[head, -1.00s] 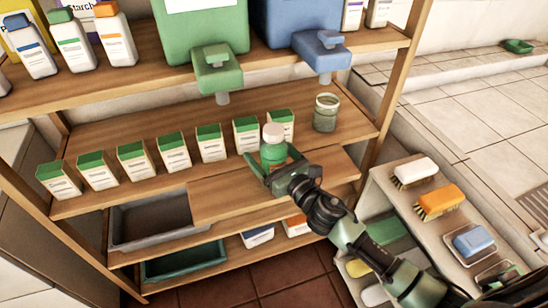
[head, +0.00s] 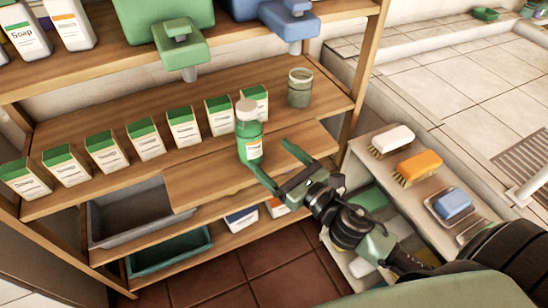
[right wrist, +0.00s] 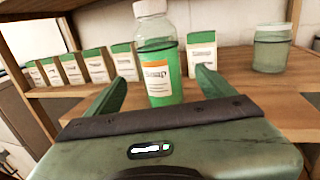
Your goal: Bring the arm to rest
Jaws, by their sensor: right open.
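My right gripper (head: 276,168) is open and empty in the head view, with its fingers pointing toward the shelf. A green soap bottle (head: 249,135) with a pale cap stands upright on the wooden pull-out board (head: 215,180), just ahead of and apart from the fingertips. In the right wrist view the same bottle (right wrist: 159,70) stands beyond the two open fingers (right wrist: 160,92), with nothing between them. My left gripper is not in view.
A row of green-topped boxes (head: 145,140) and a glass jar (head: 300,88) stand on the middle shelf. Green and blue containers sit above. A grey bin (head: 140,215) is below. A side rack with brushes (head: 418,165) and a soap dish (head: 455,203) is at right.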

